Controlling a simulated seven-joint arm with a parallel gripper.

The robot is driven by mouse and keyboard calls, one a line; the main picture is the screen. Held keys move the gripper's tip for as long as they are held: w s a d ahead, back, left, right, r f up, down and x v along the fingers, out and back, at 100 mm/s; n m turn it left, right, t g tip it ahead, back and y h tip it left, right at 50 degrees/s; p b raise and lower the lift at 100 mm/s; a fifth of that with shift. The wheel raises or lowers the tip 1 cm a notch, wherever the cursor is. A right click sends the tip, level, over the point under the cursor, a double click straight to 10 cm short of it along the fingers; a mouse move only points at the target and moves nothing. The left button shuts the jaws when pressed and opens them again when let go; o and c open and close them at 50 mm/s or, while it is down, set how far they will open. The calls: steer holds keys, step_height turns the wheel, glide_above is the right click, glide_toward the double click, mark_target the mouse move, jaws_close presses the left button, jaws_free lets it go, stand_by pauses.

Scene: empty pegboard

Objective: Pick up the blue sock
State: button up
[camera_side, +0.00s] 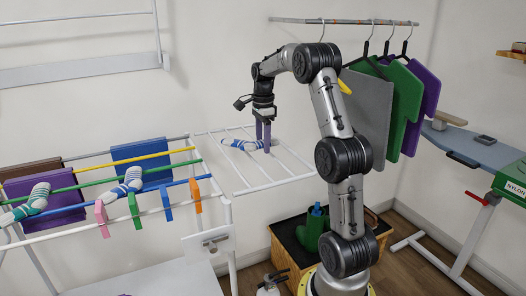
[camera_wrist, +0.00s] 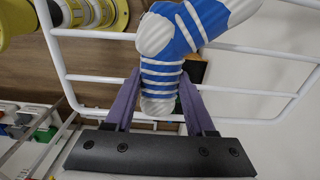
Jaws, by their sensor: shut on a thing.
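A blue-and-white striped sock (camera_side: 243,145) lies on the white wire rack (camera_side: 222,160) in the side view. My gripper (camera_side: 266,148) points down at the sock's right end. In the wrist view the sock (camera_wrist: 165,65) is bent, with a white heel patch, and its narrow end sits between my gripper's purple fingers (camera_wrist: 160,105). The fingers are shut on that end, and the rest of the sock extends beyond them over the rack bars. Another blue-and-white striped sock (camera_side: 128,184) hangs on the drying rack at the left.
The left drying rack (camera_side: 190,163) holds cloths, a teal-and-white sock (camera_side: 35,203) and colored clips (camera_side: 134,208). Shirts (camera_side: 398,105) hang from a rail at the back right. A wooden crate (camera_side: 292,257) with a green boot stands below the wire rack.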

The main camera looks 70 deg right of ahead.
step_height(320, 180, up, 6)
steer(key=shift+f, duration=0.1)
stand_by(0.4)
